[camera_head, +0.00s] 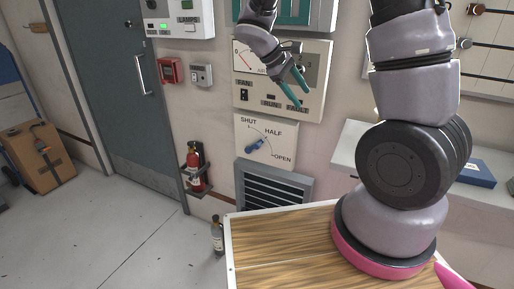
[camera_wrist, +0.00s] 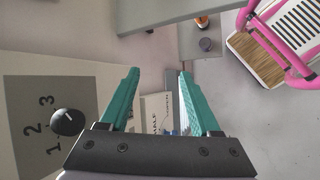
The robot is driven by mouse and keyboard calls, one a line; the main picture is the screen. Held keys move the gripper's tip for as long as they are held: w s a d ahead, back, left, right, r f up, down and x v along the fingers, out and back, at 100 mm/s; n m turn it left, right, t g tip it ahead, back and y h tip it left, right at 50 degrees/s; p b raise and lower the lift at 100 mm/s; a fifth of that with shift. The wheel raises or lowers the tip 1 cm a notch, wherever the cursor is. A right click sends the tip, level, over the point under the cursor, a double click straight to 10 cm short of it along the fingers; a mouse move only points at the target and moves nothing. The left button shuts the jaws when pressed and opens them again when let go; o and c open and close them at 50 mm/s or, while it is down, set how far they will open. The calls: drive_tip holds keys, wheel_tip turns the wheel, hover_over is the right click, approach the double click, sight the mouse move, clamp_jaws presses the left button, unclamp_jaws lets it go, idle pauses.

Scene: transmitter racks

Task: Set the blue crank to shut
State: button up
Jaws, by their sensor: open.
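The blue crank (camera_head: 256,144) sits on a pale wall plate (camera_head: 283,148) marked SHUT, HALF and OPEN. Its handle slants up and right, seemingly near HALF; the exact setting is hard to read. My gripper (camera_head: 301,97) has teal fingers, apart and empty, in front of the gauge panel, above and to the right of the crank in the head view. In the wrist view my gripper (camera_wrist: 159,73) shows spread fingers, with part of the plate (camera_wrist: 152,105) between them. A little blue shows there, and the fingers hide most of the crank.
The gauge panel (camera_head: 313,100) with switches is above the plate, and a louvred vent (camera_head: 272,188) below. A fire extinguisher (camera_head: 195,172) hangs left. A black numbered knob (camera_wrist: 67,122) shows in the wrist view.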

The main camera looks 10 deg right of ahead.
drive_tip(key=w+a+f+n+t+h, duration=0.2)
drive_tip(key=w+a+f+n+h, duration=0.15)
drive_tip(key=f, duration=0.35)
drive_tip(key=w+a+f+n+t+h, duration=0.2)
drive_tip(key=w+a+f+n, duration=0.15)
drive_tip(key=f+n, duration=0.2)
drive_tip(key=n+t+y, duration=0.2)
drive_tip(key=n+t, duration=0.9)
drive_tip(key=n, duration=0.1)
approach(256, 147)
drive_tip(key=x, duration=1.1)
drive_tip(key=shift+f, duration=0.1)
clamp_jaws()
